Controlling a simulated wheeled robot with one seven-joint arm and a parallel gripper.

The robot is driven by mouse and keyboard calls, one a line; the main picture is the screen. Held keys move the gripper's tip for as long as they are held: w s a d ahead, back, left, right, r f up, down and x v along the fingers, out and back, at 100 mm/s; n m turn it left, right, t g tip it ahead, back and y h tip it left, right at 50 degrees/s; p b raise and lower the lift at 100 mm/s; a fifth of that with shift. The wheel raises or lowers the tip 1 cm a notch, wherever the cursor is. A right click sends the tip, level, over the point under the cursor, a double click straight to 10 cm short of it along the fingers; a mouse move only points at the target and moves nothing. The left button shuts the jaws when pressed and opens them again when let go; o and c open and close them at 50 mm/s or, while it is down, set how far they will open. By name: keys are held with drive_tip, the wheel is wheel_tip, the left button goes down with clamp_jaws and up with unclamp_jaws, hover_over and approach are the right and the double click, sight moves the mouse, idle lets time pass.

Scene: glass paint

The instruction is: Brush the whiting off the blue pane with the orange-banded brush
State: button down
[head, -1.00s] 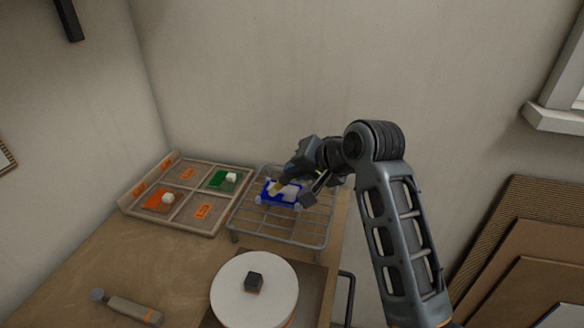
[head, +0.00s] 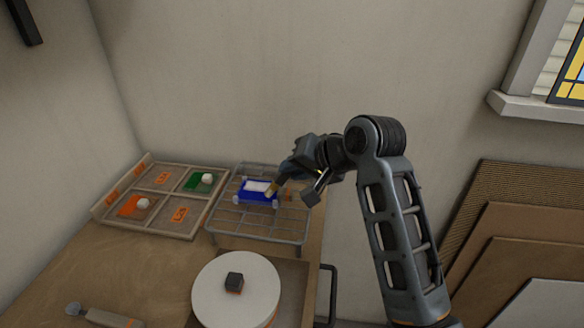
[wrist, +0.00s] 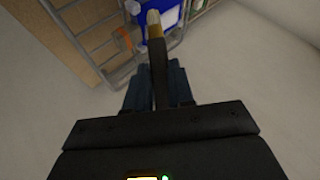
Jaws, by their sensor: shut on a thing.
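The blue pane (head: 258,198) lies on the wire rack (head: 262,236), with pale corner pieces around it. A white patch of whiting (head: 255,186) covers part of its far side; the near strip shows bare blue. My gripper (head: 290,180) is shut on the brush (wrist: 156,60), just right of the pane. In the wrist view, the brush has a dark handle, a tan-gold band and pale bristles pointing away from the jaws. The bristles overlap the blue pane (wrist: 170,12) in that view; I cannot tell whether they touch it.
A white turntable (head: 215,300) with a dark block (head: 234,281) stands in front. A handled tool (head: 105,317) lies front left.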

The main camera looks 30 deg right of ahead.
drive_tip(key=shift+w+a+f, duration=0.1)
drive_tip(key=shift+w+a, duration=0.5)
drive_tip(key=shift+a, duration=0.25)
drive_tip(key=shift+w+a+r, duration=0.1)
drive_tip(key=shift+w+a, duration=0.55)
drive_tip(key=shift+a, duration=0.2)
drive_tip(key=shift+w+a+f, duration=0.1)
drive_tip(key=shift+w+a, duration=0.5)
drive_tip(key=shift+a, duration=0.25)
drive_tip(key=shift+s+d, duration=0.65)
drive_tip(key=shift+d, duration=0.2)
drive_tip(key=shift+s+d, duration=0.6)
drive_tip(key=shift+d, duration=0.3)
drive_tip(key=shift+s+d, duration=0.65)
drive_tip(key=shift+d, duration=0.2)
drive_tip(key=shift+w+a+r, duration=0.25)
drive_tip(key=shift+w+a, duration=0.35)
drive_tip(key=shift+w, duration=0.4)
drive_tip(key=shift+w+a+r, duration=0.25)
drive_tip(key=shift+w+a, duration=0.35)
drive_tip(key=shift+w, duration=0.35)
drive_tip(key=shift+w+a+r, duration=0.25)
drive_tip(key=shift+w+a, duration=0.35)
drive_tip(key=shift+w, duration=0.4)
drive_tip(key=shift+f, duration=0.4)
drive_tip(key=shift+f, duration=0.25)
drive_tip(key=shift+s+d, duration=0.15)
